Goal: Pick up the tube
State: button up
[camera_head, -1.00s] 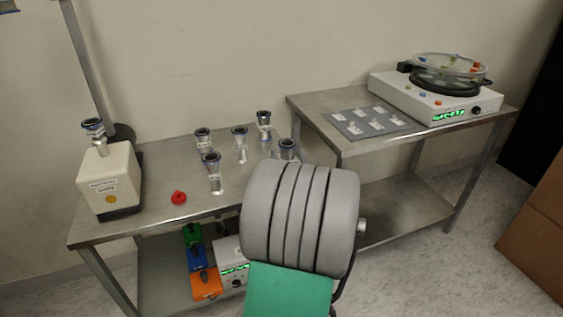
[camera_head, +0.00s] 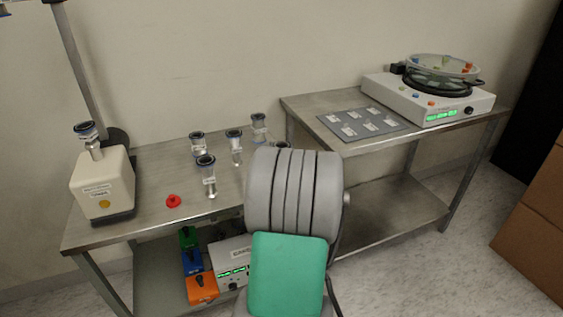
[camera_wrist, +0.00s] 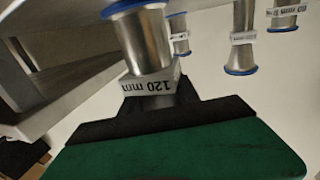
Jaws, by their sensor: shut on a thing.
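In the wrist view, my gripper (camera_wrist: 165,108) is shut on a tube (camera_wrist: 147,45), a metal cylinder with a blue rim and a white label reading "120 mm". The dark fingers close around it just by the label. In the head view my arm hides the gripper and most of this tube; only a bit of a dark rim (camera_head: 283,146) shows behind the arm. Several similar labelled tubes stand upright on the left table, among them a front one (camera_head: 208,177), a middle one (camera_head: 235,147) and a back one (camera_head: 259,128). I cannot tell whether the gripped tube touches the table.
The left metal table (camera_head: 150,160) also holds a red knob-like piece (camera_head: 173,201) and a cream device (camera_head: 103,185) with a tube on top. A right table (camera_head: 305,105) carries a grey mat (camera_head: 380,130) and a white machine (camera_head: 440,108) with a round bowl. Coloured boxes sit on the lower shelf.

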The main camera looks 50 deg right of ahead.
grip_shut()
